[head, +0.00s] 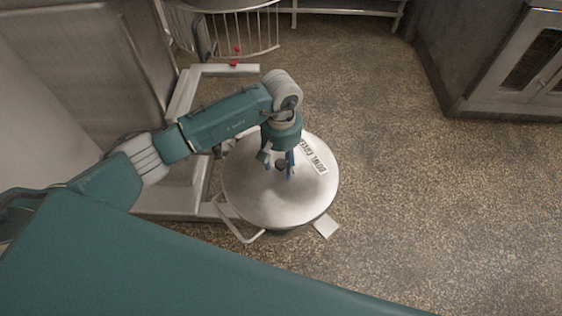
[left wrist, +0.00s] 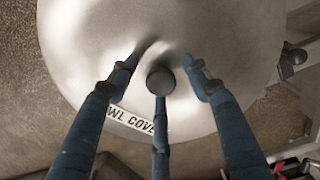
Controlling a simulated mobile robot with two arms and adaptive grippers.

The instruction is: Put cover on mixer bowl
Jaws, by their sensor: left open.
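The bowl cover (head: 262,203) is a round, pale metal lid with a dark knob (head: 281,164) at its middle and a label on it. In the head view it lies over the top of the mixer bowl (head: 290,230), whose body is mostly hidden beneath it. My left gripper (head: 278,172) is right above the knob, pointing down. In the left wrist view its blue fingers (left wrist: 160,75) are spread around the knob (left wrist: 160,81), which stands between them with the cover (left wrist: 90,50) below. The fingers look apart from the knob. My right gripper is not in view.
The mixer's pale base frame (head: 185,105) runs along the left of the bowl. A wire guard (head: 240,35) is at the top, with a small red knob (head: 236,62) below it. A cabinet (head: 505,70) stands at upper right. The speckled floor (head: 430,210) to the right is clear.

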